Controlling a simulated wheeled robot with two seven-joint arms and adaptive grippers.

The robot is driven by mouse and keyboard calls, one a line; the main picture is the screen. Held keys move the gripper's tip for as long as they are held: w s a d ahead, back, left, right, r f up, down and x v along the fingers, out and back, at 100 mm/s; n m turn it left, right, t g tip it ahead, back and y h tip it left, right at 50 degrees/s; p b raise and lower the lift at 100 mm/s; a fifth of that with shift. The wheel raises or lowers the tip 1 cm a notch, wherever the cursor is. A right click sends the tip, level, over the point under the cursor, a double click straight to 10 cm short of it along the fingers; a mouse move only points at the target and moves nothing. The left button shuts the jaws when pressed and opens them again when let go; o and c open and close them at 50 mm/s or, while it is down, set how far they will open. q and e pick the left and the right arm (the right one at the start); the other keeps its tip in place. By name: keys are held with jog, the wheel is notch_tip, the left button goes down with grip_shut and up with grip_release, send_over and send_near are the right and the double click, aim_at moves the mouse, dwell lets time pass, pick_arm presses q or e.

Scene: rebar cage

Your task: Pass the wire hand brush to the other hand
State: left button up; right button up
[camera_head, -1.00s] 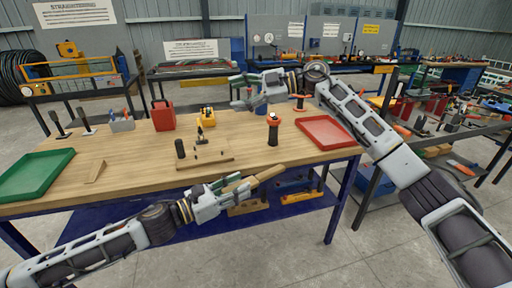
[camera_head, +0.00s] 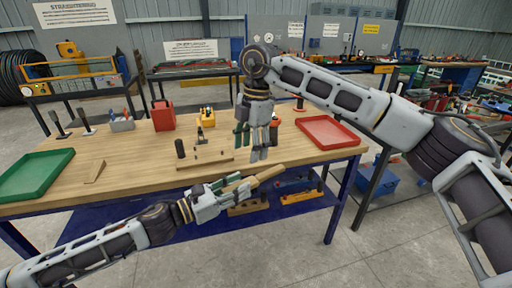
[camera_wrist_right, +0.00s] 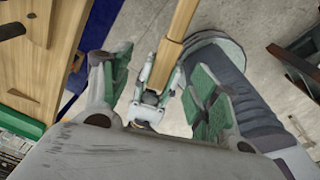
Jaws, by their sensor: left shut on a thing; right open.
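The wire hand brush (camera_head: 268,173) shows as a pale wooden bar pointing up and right out of my left gripper (camera_head: 232,188), in front of the table's front edge. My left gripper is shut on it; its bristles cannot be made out. My right gripper (camera_head: 259,152) is open and empty, pointing down just above the brush in the head view. In the right wrist view, the brush's wooden length (camera_wrist_right: 176,38) runs up from my left gripper (camera_wrist_right: 152,95), seen between the spread green-padded fingers of my right gripper (camera_wrist_right: 160,85), without clear contact.
The wooden table (camera_head: 130,160) carries a green tray (camera_head: 35,174) at left, a red tray (camera_head: 330,132) at right, a red can (camera_head: 163,117) and small tools between. A shelf below holds levels (camera_head: 302,197). Open floor lies in front.

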aim_at(256, 177)
jog(key=shift+s+d+f+h, duration=0.1)
jog(key=shift+s+d+h, duration=0.05)
jog(key=shift+d+h, duration=0.6)
jog(key=shift+f, duration=6)
jog(key=c, duration=1.1)
pick_arm(q)
jog(key=o, duration=1.2)
jog(key=shift+c, duration=0.2)
pick_arm(e)
jog(key=shift+c, duration=0.5)
pick_arm(q)
jog(key=shift+a, duration=0.1)
jog(key=v, duration=1.1)
jog(key=shift+a, duration=0.25)
